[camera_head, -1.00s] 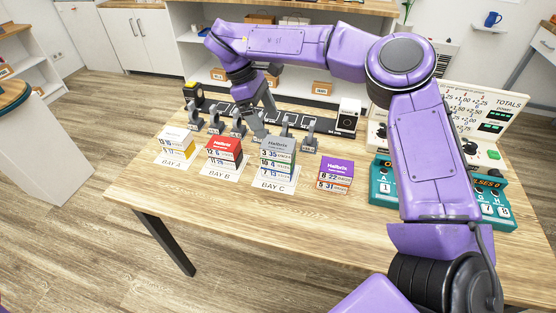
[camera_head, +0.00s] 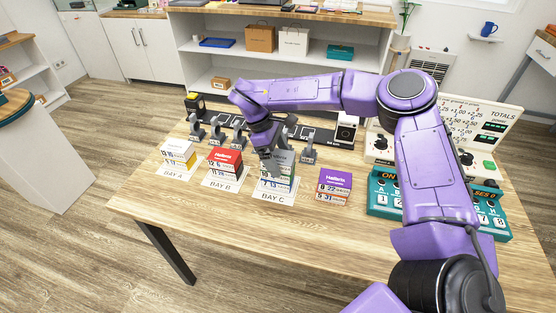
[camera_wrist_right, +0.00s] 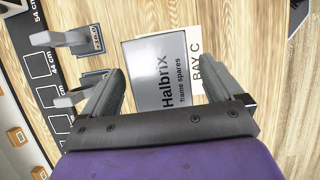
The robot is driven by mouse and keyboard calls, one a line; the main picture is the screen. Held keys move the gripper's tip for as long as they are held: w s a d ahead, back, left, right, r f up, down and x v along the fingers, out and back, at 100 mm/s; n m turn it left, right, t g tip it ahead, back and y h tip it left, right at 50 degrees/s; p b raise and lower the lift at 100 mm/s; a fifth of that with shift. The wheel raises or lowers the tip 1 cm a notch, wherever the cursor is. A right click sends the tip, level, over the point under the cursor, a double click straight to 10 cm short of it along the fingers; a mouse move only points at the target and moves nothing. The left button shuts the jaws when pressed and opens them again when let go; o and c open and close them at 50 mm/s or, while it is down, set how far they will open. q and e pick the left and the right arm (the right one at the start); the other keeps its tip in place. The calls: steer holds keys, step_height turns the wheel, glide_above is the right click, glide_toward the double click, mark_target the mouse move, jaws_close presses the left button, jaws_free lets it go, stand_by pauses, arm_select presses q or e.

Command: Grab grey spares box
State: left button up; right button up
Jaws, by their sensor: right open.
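The grey spares box (camera_head: 286,158) sits on top of the stack at BAY C, partly hidden by my right gripper (camera_head: 272,165). In the right wrist view its grey top (camera_wrist_right: 165,75) reads "Halbrix frame spares". My right gripper (camera_wrist_right: 166,74) is open above the box, one finger towards each side of it. The near part of the box lies between the fingers in that picture. I cannot tell whether a finger touches it. My left gripper is not in view.
A white-topped stack (camera_head: 178,150) is at BAY A and a red-topped one (camera_head: 225,160) at BAY B. A purple-topped stack (camera_head: 335,182) stands to the right. Grey upright holders (camera_head: 308,148) stand behind. A teal console (camera_head: 383,198) is further right. The table front is clear.

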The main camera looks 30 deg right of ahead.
steer(key=shift+f+b, duration=0.3)
steer(key=shift+b, duration=0.15)
stand_by(0.4)
steer(key=c, duration=1.1)
